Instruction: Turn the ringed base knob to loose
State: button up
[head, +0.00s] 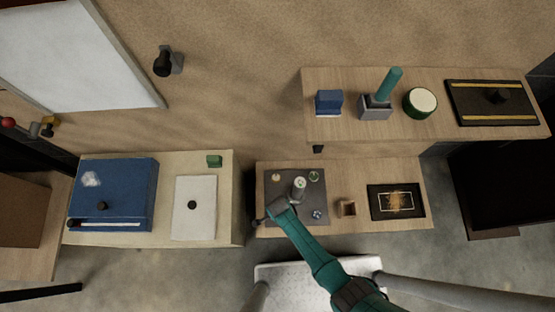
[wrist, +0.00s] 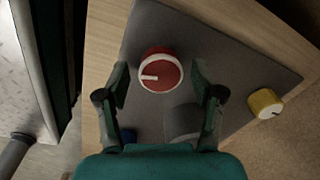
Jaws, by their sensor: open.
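The base panel is a grey plate (head: 270,192) on a light wood top. In the wrist view a round red knob (wrist: 161,74) on it has a white ring around its face and a white bar mark pointing left. My gripper (wrist: 161,76) is open, with one finger on each side of the red knob. Gaps show between fingers and knob; their height over it is hard to tell. In the head view my arm's end (head: 277,208) hides this knob. A grey post (wrist: 183,122) stands near it, also seen in the head view (head: 299,192).
A yellow knob (wrist: 265,103) sits right of the red one in the wrist view. A green knob (head: 314,176) and a blue knob (head: 317,214) are also on the panel. A small box (head: 347,208) and a dark tray (head: 378,203) lie to the right.

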jog(key=shift+f, duration=0.2)
jog(key=c, duration=1.1)
jog(key=shift+c, duration=0.2)
